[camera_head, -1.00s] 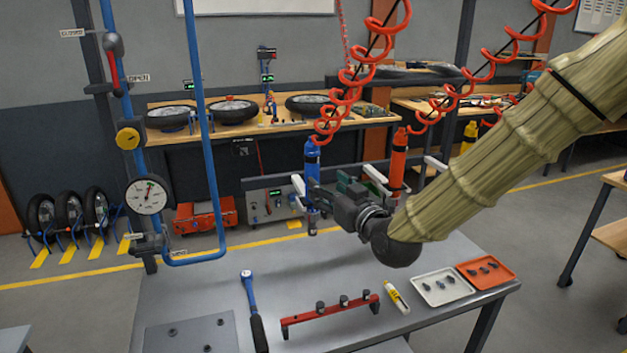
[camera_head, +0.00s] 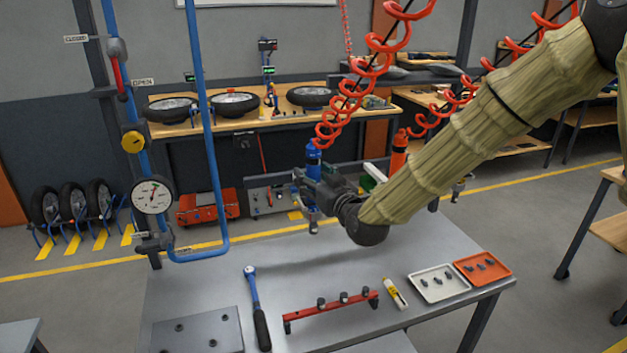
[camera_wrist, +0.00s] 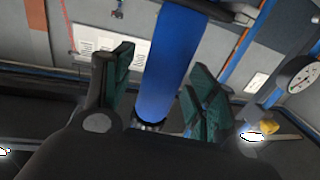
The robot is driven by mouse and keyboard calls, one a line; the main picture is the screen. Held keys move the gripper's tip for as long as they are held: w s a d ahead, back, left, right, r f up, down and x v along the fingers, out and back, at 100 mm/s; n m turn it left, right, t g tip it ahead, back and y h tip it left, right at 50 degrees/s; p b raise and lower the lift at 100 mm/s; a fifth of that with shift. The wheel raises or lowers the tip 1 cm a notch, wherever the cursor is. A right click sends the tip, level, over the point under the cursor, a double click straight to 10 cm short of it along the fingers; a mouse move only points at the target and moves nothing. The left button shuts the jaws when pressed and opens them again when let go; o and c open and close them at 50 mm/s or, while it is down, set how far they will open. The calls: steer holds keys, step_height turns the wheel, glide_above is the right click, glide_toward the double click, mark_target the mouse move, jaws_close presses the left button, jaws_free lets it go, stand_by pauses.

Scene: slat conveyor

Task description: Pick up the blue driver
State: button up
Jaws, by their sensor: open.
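The blue driver (camera_head: 313,161) hangs upright at the end of a red coiled hose, above the far part of the metal table. My gripper (camera_head: 304,186) reaches it from the right in the head view and partly hides its body. In the wrist view the blue driver (camera_wrist: 172,62) stands between the two green-padded fingers of my gripper (camera_wrist: 162,88). The fingers are open, with a visible gap on each side of the blue body. The driver's lower end is hidden behind the gripper's own body in the wrist view.
An orange driver (camera_head: 399,150) hangs to the right, close behind my arm. A blue pipe frame with a gauge (camera_head: 152,195) stands at left. The table (camera_head: 400,245) holds a torque wrench (camera_head: 255,305), a red rail (camera_head: 330,307), a yellow marker (camera_head: 395,293) and two small trays (camera_head: 437,283).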

steer(key=c, duration=1.2)
jaws_close()
steer(key=shift+r, duration=0.2)
